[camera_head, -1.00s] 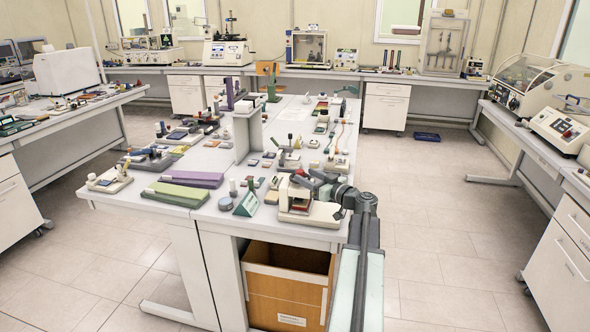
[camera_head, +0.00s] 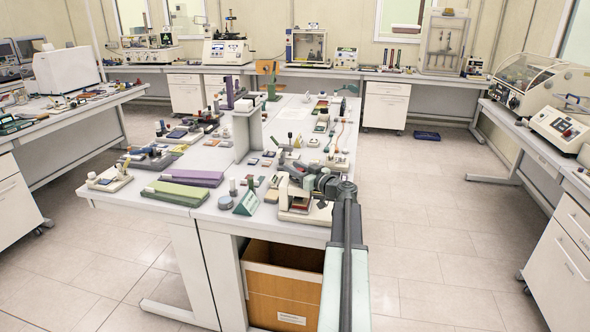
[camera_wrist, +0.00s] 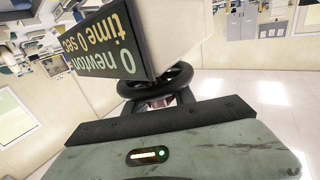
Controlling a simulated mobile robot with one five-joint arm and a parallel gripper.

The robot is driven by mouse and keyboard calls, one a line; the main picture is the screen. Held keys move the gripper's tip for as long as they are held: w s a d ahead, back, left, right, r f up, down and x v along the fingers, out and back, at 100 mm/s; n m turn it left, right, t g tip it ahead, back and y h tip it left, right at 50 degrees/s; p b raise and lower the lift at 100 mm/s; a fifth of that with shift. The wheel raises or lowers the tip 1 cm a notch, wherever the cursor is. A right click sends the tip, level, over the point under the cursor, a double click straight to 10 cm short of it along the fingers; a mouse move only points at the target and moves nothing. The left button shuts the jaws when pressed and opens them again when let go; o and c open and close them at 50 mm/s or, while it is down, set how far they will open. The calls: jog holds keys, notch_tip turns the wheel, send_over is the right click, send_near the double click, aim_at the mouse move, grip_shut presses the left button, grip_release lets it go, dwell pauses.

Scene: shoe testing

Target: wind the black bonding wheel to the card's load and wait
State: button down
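The black bonding wheel (camera_wrist: 155,88) shows in the wrist view just beyond my gripper, below a pale machine body (camera_wrist: 185,40). Beside it a dark display (camera_wrist: 108,45), seen tilted and inverted, reads "0 newton" and "time 0 sec". In the head view the press (camera_head: 299,216) with its pale base stands at the bench's front right corner. My gripper (camera_head: 318,186) is at the press, and the wheel is hard to pick out there. My fingers are mostly hidden behind the gripper's body in the wrist view; contact is unclear. A green tent card (camera_head: 247,203) stands left of the press; its text is unreadable.
The bench (camera_head: 225,214) holds many small items left of and behind the press. A purple block and a green block (camera_head: 177,194) lie at its front left. The floor on the right (camera_head: 430,220) is clear.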

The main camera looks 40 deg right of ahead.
aim_at(303, 169)
jog(key=shift+h, duration=0.3)
